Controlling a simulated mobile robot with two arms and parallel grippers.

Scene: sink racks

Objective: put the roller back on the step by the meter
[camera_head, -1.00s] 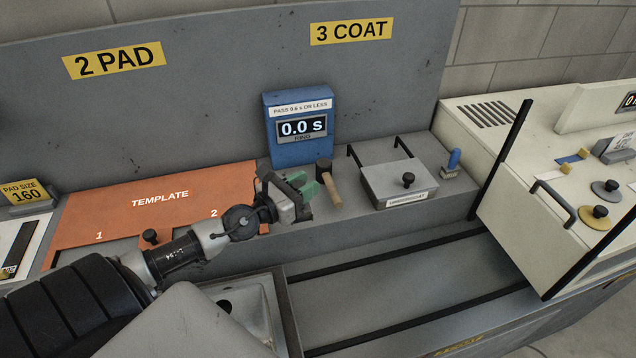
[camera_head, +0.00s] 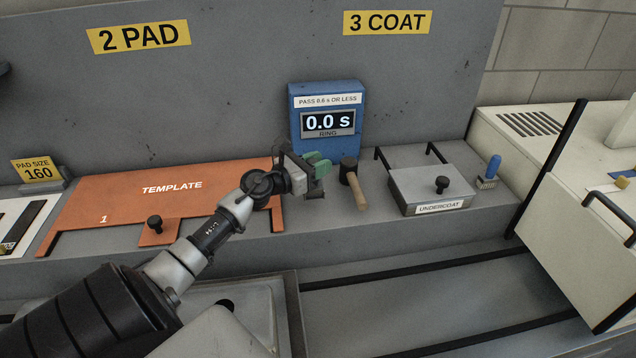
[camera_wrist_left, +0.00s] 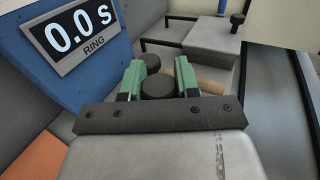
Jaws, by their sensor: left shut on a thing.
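My left gripper (camera_head: 320,165), with green fingertips, is above the grey step (camera_head: 325,215), in front of the blue meter (camera_head: 345,146) reading 0.0 s. In the left wrist view the left gripper (camera_wrist_left: 160,72) is shut on a black, round-ended thing, which I take for the roller (camera_wrist_left: 158,88). The fingers and wrist hide it in the head view. The meter (camera_wrist_left: 85,50) is at the upper left of the wrist view. My right gripper is not in view.
A black-headed, wooden-handled tool (camera_head: 357,190) lies on the step just right of my gripper. An orange template (camera_head: 125,190) is at left. An undercoat box (camera_head: 425,187) and blue-handled brush (camera_head: 490,170) are at right. A sink basin (camera_head: 255,310) is below.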

